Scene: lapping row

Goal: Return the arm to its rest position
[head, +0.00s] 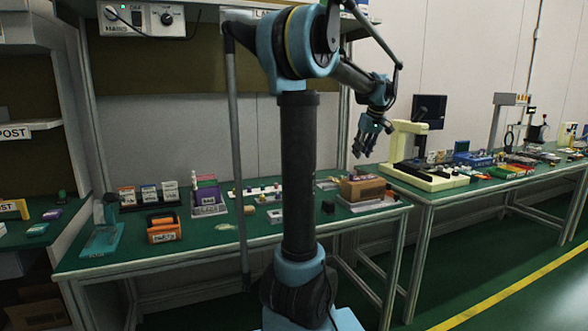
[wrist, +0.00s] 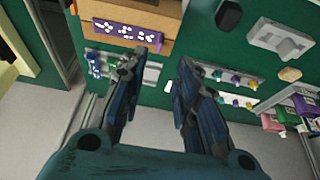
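My gripper (head: 362,146) hangs from my arm above the right end of the nearer green bench, well clear of its top. In the wrist view my gripper (wrist: 166,75) has its two dark blue fingers apart, with nothing between them but the green bench top behind. My arm stands upright in the middle of the head view, its upper part bent over to the right.
Below my gripper is a brown box (head: 362,188) on the green bench (head: 225,238). An orange bin (head: 163,228) and a teal stand (head: 104,232) sit at left. A cream machine (head: 428,178) stands on the right bench. Floor (head: 480,270) at right is clear.

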